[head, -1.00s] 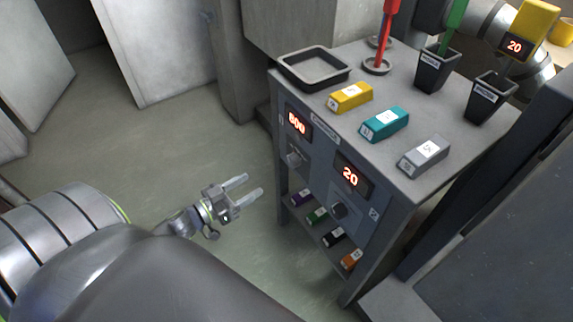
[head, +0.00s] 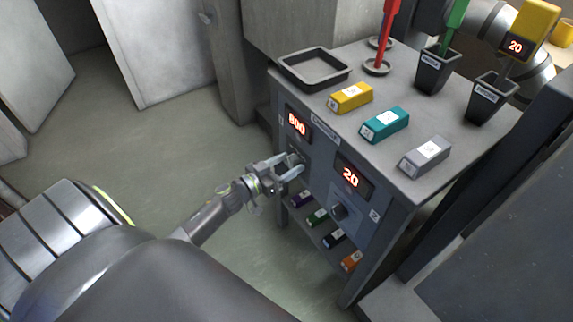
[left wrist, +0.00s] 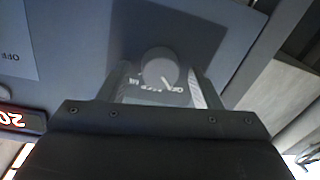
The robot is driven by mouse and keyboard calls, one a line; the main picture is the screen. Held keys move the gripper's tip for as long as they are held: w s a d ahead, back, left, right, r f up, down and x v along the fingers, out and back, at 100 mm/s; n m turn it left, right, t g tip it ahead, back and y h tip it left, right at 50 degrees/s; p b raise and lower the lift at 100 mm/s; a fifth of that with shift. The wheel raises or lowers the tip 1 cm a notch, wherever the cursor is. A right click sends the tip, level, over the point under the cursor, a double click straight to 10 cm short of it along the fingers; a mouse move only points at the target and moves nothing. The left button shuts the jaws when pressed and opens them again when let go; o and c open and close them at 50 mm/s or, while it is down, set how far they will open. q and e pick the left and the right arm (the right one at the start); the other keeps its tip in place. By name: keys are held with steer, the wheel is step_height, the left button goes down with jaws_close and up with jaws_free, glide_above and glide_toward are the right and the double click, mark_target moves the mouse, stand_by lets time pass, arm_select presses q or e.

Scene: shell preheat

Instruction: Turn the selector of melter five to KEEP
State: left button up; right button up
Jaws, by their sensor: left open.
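My left gripper (head: 290,165) is at the left half of the cabinet's front panel, below the display reading 800 (head: 298,124). Its two fingers are apart. In the left wrist view a round grey selector knob (left wrist: 158,66) with a light pointer line sits between the open fingers (left wrist: 163,88); contact cannot be told. A second knob (head: 339,210) is below the display reading 20 (head: 352,176). I cannot read which panel is melter five.
The cabinet top (head: 405,100) holds a black tray (head: 314,80), yellow, teal and grey blocks, and two dark cups (head: 436,72). Several labelled blocks lie on the lower shelf (head: 320,238). Floor left of the cabinet is clear. A dark post stands at right.

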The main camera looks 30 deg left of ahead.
arm_select(q)
steer(key=c, duration=1)
arm_select(e)
steer(key=shift+a+f, duration=0.1)
arm_select(q)
steer(key=shift+m, duration=0.4)
steer(key=m, duration=0.6)
steer(key=shift+d+f+m, duration=0.1)
steer(key=shift+m, duration=0.2)
steer(key=shift+m+h+b, duration=0.3)
steer(key=shift+m, duration=0.5)
arm_select(e)
steer(key=shift+w+r, duration=0.15)
steer(key=shift+r, duration=0.1)
